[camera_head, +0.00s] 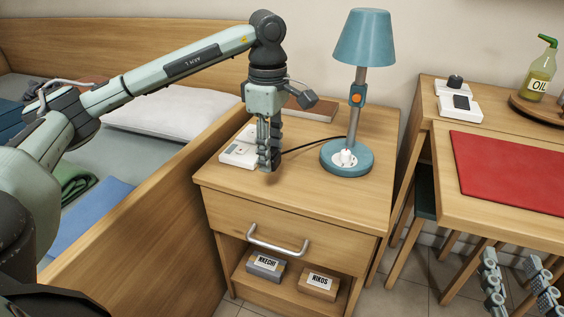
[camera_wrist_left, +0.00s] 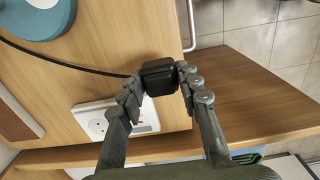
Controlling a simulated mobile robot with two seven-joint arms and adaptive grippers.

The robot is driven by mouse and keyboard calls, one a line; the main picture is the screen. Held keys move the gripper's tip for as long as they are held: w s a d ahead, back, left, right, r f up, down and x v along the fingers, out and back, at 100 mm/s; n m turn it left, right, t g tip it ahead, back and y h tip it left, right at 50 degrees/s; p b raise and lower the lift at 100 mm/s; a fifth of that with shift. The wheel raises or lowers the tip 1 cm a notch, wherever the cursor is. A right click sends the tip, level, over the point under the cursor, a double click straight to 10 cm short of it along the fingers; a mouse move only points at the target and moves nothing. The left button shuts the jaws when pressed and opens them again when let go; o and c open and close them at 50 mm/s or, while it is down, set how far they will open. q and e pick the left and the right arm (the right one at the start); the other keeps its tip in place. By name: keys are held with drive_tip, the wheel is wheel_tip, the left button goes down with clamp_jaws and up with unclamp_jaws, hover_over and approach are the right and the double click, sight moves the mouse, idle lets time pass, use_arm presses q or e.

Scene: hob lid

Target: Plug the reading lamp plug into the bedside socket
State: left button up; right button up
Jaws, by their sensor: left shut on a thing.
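My left gripper (camera_head: 268,165) is shut on a black plug (camera_wrist_left: 159,77), which sits between its fingertips in the left wrist view. In the head view the fingers largely hide the plug. A black cord (camera_wrist_left: 62,61) runs from it to the teal reading lamp (camera_head: 347,115). The white bedside socket (camera_head: 238,153) lies on the nightstand top, just left of the gripper. In the wrist view the socket plate (camera_wrist_left: 92,123) shows a round outlet, partly hidden by a finger; the plug is apart from it. My right gripper (camera_head: 510,262) is open and empty at the lower right.
The wooden nightstand (camera_head: 219,205) has a drawer handle and two labelled boxes on its shelf. A brown book-like object (camera_head: 311,108) lies behind the gripper. The bed's side board (camera_head: 165,215) stands close on the left. A desk with a red mat (camera_head: 515,175) is at right.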

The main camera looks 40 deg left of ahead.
use_arm(q)
drive_tip(key=s+a+r, duration=0.5)
drive_tip(key=s, duration=0.2)
drive_tip(key=shift+s+a+r, duration=0.15)
drive_tip(key=shift+s+r, duration=0.05)
drive_tip(key=shift+s, duration=0.05)
use_arm(e)
drive_tip(key=shift+f, duration=0.2)
